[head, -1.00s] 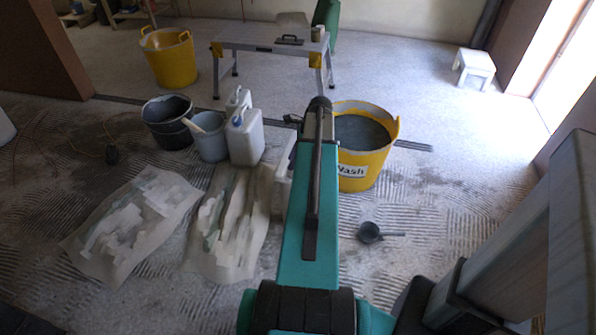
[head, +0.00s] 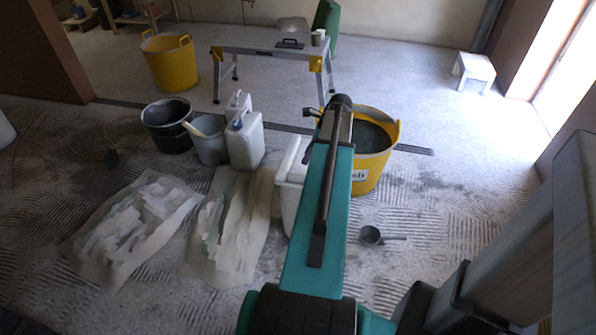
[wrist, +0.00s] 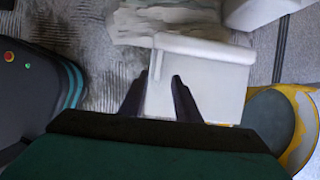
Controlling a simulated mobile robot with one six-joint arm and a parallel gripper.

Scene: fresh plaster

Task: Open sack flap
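A pale, box-shaped thing (head: 291,186) that looks like the sack stands on the floor, partly hidden behind my arm in the head view. In the wrist view its pale top (wrist: 212,85) lies below my gripper, with a raised, rolled-looking strip (wrist: 205,47) along the far edge that may be the flap. The strip looks closed down. My gripper (wrist: 160,76) is open, its two dark fingers apart over the left part of the pale top, short of the strip. Nothing shows between the fingers but the top below; I cannot tell if they touch it. The head view hides the fingers.
A yellow tub (head: 369,170) of grey mix stands close to the right. Pale jerrycans (head: 245,143), a grey bucket (head: 210,148) and a black bucket (head: 167,135) stand behind left. A scoop (head: 370,236) lies right, on otherwise clear floor.

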